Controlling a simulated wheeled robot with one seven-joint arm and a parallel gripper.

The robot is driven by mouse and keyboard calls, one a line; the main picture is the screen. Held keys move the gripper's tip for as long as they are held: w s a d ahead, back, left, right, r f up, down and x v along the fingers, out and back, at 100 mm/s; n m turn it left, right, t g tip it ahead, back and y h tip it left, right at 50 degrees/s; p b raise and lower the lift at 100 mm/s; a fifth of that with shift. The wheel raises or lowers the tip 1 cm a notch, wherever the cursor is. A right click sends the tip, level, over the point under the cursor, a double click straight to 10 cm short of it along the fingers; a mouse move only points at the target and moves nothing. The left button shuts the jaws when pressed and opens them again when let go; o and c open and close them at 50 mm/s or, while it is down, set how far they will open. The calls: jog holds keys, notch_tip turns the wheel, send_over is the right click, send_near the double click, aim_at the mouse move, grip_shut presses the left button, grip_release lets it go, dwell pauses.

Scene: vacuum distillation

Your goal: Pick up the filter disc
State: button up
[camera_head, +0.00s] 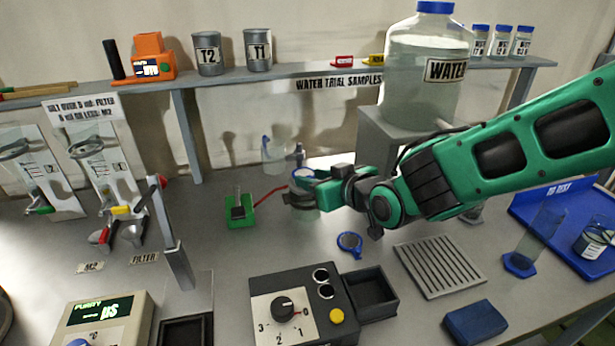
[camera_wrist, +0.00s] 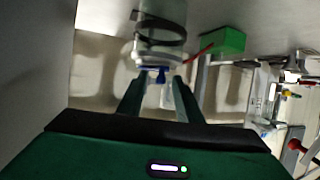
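I cannot tell for certain which thing is the filter disc. A small round piece with a blue rim (camera_head: 349,241) lies on the bench in the head view, below and right of my gripper. Another pale round piece with a blue edge (camera_head: 303,173) shows right beside my gripper (camera_head: 303,188), partly hidden by it. In the wrist view my gripper (camera_wrist: 160,82) has its two fingers apart. Clear glassware (camera_wrist: 160,22) with a dark ring around it and a small blue part (camera_wrist: 155,73) show beyond the fingertips. Contact with the fingers cannot be judged.
A green tray (camera_head: 240,222) with a red tube stands left of my gripper. A clear vessel (camera_head: 275,155) stands behind it. The control box (camera_head: 297,310), slotted rack (camera_head: 440,265) and large water bottle (camera_head: 428,75) are around. Bare bench lies between them.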

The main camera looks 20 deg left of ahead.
grip_shut()
jog(key=shift+r, duration=0.1)
jog(key=s+a+r, duration=0.6)
jog(key=s+r, duration=0.4)
jog(key=r, duration=0.1)
jog(key=w+d+f, duration=0.3)
jog(key=w+d, duration=0.4)
jog(key=w, duration=0.2)
notch_tip(320, 180, down, 7)
jog(key=shift+s, duration=0.2)
dwell(0.8)
